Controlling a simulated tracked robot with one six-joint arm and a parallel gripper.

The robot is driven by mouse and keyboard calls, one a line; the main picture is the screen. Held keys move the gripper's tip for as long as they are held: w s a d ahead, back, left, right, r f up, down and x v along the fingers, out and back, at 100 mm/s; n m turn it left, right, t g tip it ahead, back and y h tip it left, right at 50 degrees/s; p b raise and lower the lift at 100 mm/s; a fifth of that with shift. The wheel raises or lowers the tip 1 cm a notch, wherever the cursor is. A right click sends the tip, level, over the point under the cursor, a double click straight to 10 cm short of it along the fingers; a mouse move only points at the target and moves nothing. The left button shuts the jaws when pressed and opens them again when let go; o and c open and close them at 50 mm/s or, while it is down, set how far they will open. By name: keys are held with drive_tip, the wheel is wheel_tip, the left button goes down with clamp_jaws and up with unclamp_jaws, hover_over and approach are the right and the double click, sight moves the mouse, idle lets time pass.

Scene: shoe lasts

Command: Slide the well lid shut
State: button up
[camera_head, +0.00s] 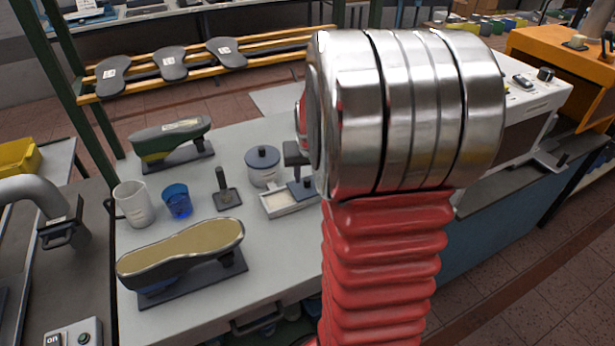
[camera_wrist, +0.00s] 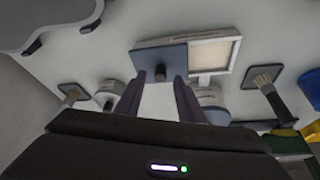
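The well (camera_head: 284,211) is a small white rectangular tray with a pale inside, on the pale bench top. Its blue-grey lid (camera_head: 303,188) lies at its right end in the head view, leaving part of the well open. In the wrist view the lid (camera_wrist: 149,57) is left of the open well (camera_wrist: 233,52), and a short dark post stands at its lower edge. My gripper (camera_wrist: 162,78) is open, its two fingers apart on either side of this post. Contact cannot be told.
A lidded pot (camera_head: 263,166) stands behind the well, with a brush (camera_head: 224,190), a blue cup (camera_head: 177,201) and a white beaker (camera_head: 134,204) to the left. A shoe last (camera_head: 182,250) on a stand lies front left; another (camera_head: 170,141) stands behind. Bare bench lies in front of the well.

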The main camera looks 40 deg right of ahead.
sight(307, 184)
drive_tip(key=shift+x, duration=1.1)
clamp_jaws()
